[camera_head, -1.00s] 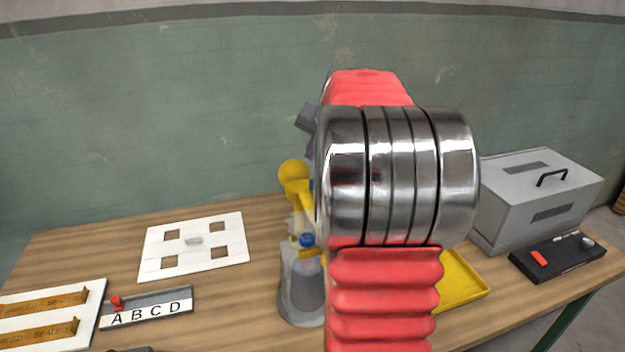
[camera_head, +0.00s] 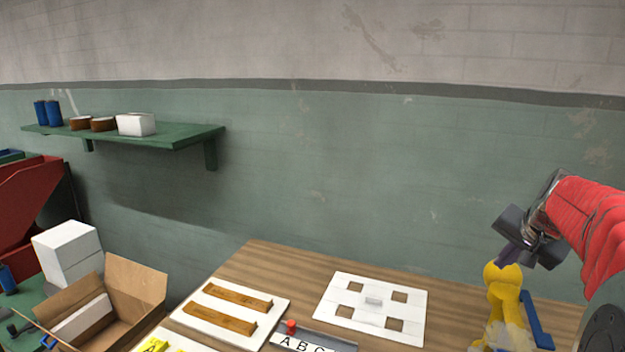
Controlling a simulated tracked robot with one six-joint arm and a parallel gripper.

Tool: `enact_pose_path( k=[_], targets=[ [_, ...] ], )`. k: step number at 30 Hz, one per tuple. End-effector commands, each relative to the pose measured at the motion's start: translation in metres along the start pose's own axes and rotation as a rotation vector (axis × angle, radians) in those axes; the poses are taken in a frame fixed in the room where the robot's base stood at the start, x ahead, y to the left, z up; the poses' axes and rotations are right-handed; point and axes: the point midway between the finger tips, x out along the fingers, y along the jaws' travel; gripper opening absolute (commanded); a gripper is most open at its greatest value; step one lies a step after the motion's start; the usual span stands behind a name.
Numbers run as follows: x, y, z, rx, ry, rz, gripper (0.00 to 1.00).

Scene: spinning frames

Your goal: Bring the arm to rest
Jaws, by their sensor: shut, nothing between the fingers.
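My arm, with red ribbed sleeves and a shiny metal joint, reaches in from the right edge. My gripper (camera_head: 508,257) is dark, points down and left, and is shut with nothing in it. It is raised in front of the green wall, just above a yellow thing (camera_head: 503,290) in the picture; I cannot tell the gap between them. The fingertips are small and partly unclear.
The wooden table (camera_head: 268,262) holds a white board with square holes (camera_head: 372,284), a white board with wooden strips (camera_head: 272,318) and a lettered strip (camera_head: 300,344). An open cardboard box (camera_head: 135,285) stands left, below a green shelf (camera_head: 190,137).

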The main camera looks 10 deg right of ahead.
Motion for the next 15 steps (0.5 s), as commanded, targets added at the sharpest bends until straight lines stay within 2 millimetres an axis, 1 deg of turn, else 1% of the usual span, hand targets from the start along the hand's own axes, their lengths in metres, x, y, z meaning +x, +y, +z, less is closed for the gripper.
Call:
enact_pose_path(
  k=[1,6,10,15],
  targets=[
    [-0.007,-0.013,0.017,-0.038,-0.009,-0.007,0.0],
    [-0.027,-0.039,0.071,-0.162,-0.041,-0.018,0.0],
    [-0.042,-0.053,0.114,-0.256,-0.064,-0.028,0.0],
    [-0.06,-0.063,0.168,-0.38,-0.09,-0.041,0.0]
  ],
)
